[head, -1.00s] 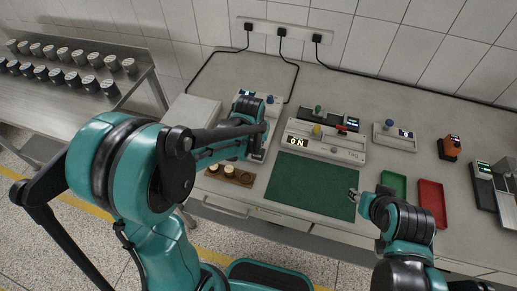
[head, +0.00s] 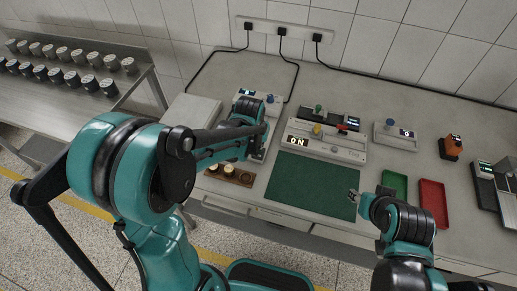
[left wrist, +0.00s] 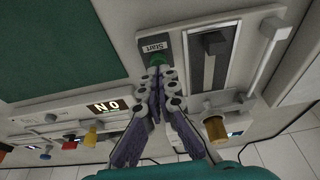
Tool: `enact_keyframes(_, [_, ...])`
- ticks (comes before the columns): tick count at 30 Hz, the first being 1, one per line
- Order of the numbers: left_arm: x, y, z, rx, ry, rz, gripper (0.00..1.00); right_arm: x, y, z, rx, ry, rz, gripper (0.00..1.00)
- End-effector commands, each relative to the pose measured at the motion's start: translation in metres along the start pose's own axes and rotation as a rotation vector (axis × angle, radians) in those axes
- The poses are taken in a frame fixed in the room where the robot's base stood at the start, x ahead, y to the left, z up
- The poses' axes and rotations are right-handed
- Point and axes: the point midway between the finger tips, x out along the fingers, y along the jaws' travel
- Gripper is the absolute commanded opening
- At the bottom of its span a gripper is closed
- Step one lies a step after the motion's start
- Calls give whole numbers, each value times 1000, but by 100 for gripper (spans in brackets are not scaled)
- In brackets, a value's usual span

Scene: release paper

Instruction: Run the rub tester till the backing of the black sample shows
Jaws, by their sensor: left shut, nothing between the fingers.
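The rub tester (head: 272,110) is a pale machine at the back left of the bench, partly hidden behind my left arm. In the left wrist view it has a dark strip in a slot (left wrist: 208,75) with a dark block over one end, and a metal bar beside it. I cannot tell how worn the black sample is. My left gripper (left wrist: 156,68) is shut and empty, its tips at the green button (left wrist: 157,58) by the START label, seemingly touching it. My right gripper (head: 353,196) hangs by the right edge of the green mat; its fingers are too small to read.
A pale instrument with a lit display (head: 325,147) stands behind the green mat (head: 310,188). A wooden block with round pieces (head: 230,174) lies left of the mat. Green (head: 394,186) and red (head: 433,204) trays lie to the right. The mat is clear.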

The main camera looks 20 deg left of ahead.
Motion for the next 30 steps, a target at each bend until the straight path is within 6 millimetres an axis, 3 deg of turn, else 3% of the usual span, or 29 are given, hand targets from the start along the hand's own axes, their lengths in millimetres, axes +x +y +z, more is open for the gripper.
enact_keyframes(24, [12,0,4,0,0,0,0,9,0,6,0,0,0,40])
enact_keyframes(30, [6,1,3,0,0,0,0,5,0,4,0,0,0,40])
